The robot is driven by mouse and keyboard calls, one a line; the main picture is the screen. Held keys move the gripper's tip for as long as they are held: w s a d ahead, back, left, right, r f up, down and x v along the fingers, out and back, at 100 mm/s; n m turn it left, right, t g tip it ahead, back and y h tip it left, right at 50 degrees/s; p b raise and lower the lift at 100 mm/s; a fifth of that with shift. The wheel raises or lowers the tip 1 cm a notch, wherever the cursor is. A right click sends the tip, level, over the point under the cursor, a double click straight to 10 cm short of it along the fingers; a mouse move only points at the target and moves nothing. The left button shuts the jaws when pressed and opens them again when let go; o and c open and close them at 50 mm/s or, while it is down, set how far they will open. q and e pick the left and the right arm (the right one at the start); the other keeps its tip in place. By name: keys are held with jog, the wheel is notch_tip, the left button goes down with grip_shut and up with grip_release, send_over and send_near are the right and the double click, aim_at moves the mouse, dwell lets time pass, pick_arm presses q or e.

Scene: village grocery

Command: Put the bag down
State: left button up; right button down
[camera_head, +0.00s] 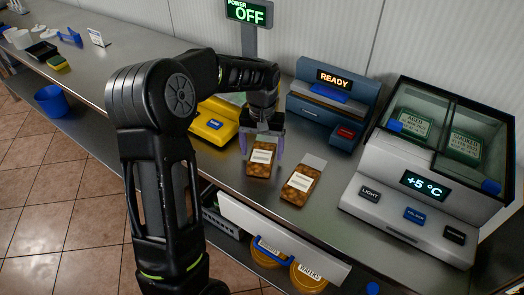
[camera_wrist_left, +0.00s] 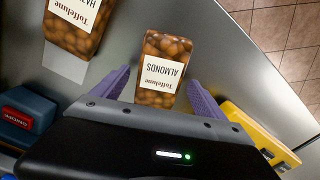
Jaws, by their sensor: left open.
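A bag of almonds (camera_head: 260,161), clear with brown nuts and a white label, is on the steel counter (camera_head: 335,220) below my left gripper (camera_head: 262,150). In the left wrist view the same bag (camera_wrist_left: 164,68) lies between the two purple fingers of my left gripper (camera_wrist_left: 158,82). The fingers are spread, with a gap visible on each side of the bag. A second, similar bag (camera_head: 301,184) lies to the right on the counter; its label is partly cut off in the left wrist view (camera_wrist_left: 78,24). My right gripper is not in view.
A yellow device (camera_head: 212,123) stands left of the gripper, a blue sealer-like machine reading READY (camera_head: 334,100) behind. A cooled glass case (camera_head: 405,200) stands at the right. Round orange-lidded tubs (camera_head: 308,279) sit below the counter's front edge. Bare counter surrounds the bags' front.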

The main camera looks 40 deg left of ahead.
aim_at(262, 155)
pick_arm(q)
notch_tip(262, 155, up, 11)
jog(key=shift+r, duration=0.15)
dwell(1.0)
